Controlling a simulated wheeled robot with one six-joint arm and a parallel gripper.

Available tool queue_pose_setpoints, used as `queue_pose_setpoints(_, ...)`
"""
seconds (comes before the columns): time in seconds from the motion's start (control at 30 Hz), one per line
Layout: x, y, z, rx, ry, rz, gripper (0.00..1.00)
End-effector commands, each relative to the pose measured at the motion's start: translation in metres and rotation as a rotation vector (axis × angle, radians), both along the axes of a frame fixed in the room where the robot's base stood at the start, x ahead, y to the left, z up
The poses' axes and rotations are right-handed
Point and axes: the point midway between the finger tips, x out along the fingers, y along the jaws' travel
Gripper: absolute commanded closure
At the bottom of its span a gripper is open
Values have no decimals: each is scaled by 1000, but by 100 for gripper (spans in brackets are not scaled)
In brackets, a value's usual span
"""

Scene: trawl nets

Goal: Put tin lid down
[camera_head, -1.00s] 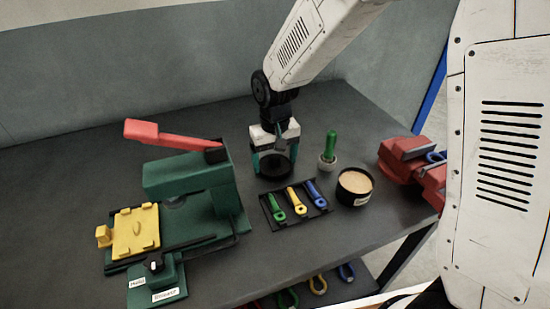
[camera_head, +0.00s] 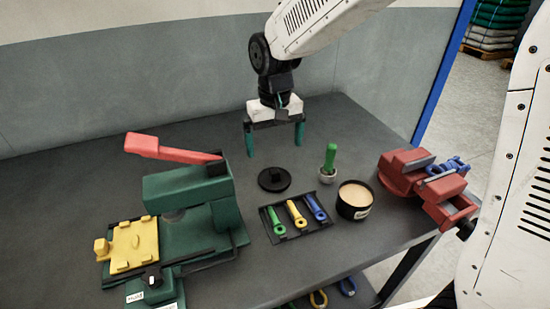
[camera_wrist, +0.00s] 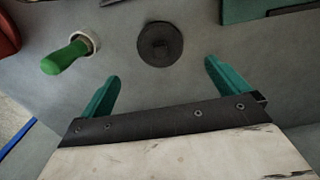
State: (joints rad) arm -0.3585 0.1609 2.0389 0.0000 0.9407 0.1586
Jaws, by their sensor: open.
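The tin lid (camera_head: 274,180) is a round black disc with a raised knob. It lies flat on the dark bench, and it also shows in the wrist view (camera_wrist: 160,44). My gripper (camera_head: 274,150) is above and behind the lid, apart from it, with teal fingers spread wide and nothing between them. In the wrist view my gripper's fingers (camera_wrist: 162,78) are apart, with the lid beyond their tips. The open tin (camera_head: 355,199) is black with a pale filling and stands to the right of the lid.
A black tray (camera_head: 285,234) with green, yellow and blue tools lies in front of the lid. A green-handled tool (camera_head: 330,160) stands in a small pot to the right. A green press (camera_head: 190,195) with a red lever is at left. A red vise (camera_head: 420,180) is at right.

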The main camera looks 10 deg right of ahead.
Motion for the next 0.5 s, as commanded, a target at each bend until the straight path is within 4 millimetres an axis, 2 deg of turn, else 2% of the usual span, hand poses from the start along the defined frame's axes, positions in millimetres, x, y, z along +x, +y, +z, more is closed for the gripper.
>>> queue_pose_setpoints(0.13,0,0,17,0,-1,0,0)
queue_pose_setpoints(0.4,-1,-1,24,0,0,-1,0)
queue_pose_setpoints(0.5,-8,-11,32,2,-6,-9,0)
